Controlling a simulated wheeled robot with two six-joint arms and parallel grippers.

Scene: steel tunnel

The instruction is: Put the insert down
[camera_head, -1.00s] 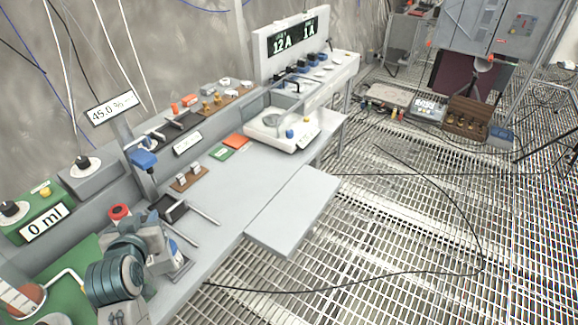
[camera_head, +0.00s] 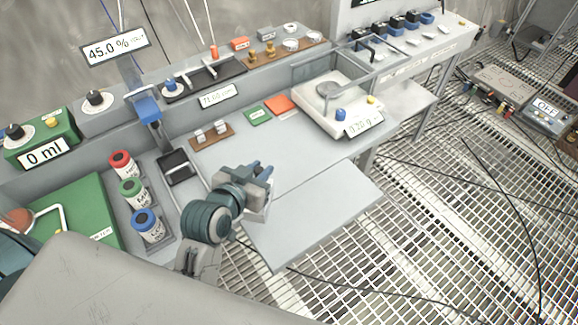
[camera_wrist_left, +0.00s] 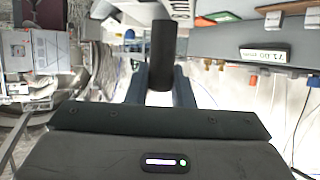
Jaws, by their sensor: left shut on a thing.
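The insert (camera_wrist_left: 162,55) is a dark, nearly black upright piece. It sits between the two blue-grey fingers of my left gripper (camera_wrist_left: 162,85) in the left wrist view. In the head view my left gripper (camera_head: 262,174) is over the front part of the grey bench (camera_head: 313,150), to the right of the capped bottles. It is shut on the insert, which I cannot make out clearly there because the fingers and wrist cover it. The gap below it cannot be judged. My right gripper is not in view.
Red (camera_head: 122,163), green (camera_head: 132,191) and blue (camera_head: 147,223) capped bottles stand left of my arm. A black tray (camera_head: 177,167) lies under a blue-headed stand (camera_head: 147,108). A balance (camera_head: 345,109) stands at the back right. The pull-out shelf (camera_head: 315,215) is bare.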

